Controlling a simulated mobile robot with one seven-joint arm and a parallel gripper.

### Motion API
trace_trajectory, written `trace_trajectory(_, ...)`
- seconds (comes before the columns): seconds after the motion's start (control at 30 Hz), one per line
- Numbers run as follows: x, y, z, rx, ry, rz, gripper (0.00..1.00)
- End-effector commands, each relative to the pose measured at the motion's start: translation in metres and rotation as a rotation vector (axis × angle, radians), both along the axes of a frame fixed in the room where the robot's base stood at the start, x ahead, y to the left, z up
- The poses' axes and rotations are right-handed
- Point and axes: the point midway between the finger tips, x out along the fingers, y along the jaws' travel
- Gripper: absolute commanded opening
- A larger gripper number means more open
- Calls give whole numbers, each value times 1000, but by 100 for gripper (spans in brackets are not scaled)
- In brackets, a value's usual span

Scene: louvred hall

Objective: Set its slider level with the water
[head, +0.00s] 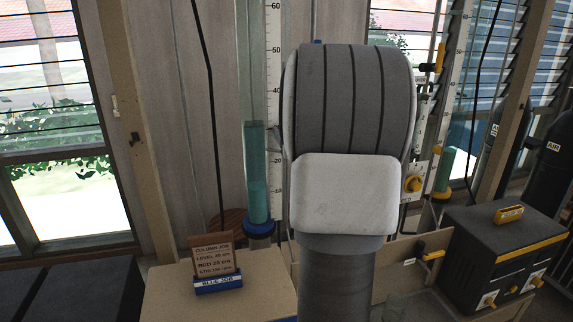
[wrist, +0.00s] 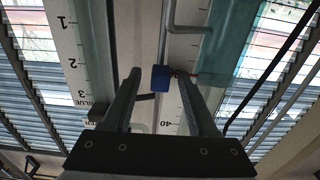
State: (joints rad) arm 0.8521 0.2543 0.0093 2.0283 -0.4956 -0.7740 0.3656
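The blue-based clear column (head: 256,60) stands left of my arm in the head view. The water also shows in the wrist view (wrist: 222,45). A small blue slider block (wrist: 160,78) sits at a thin grey rod in the wrist view. My gripper (wrist: 159,75) is open, its fingers on either side of the slider with gaps visible. In the head view my arm hides the gripper and most of the slider's surroundings.
A card (head: 213,257) reading "COLUMN JOB" and "BLUE JOB" stands on a bench (head: 230,297) below. A yellow-based column (head: 444,170) and a dark box with yellow trim (head: 500,245) stand right. A bent grey rod (wrist: 188,28) lies close to the slider.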

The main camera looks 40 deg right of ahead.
Motion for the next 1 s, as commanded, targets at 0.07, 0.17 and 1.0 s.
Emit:
trace_trajectory(0.07,0,0,0,0,0,0,62)
trace_trajectory(0.17,0,0,0,0,0,0,62)
trace_trajectory(1.0,-61,34,0,0,-1,0,62)
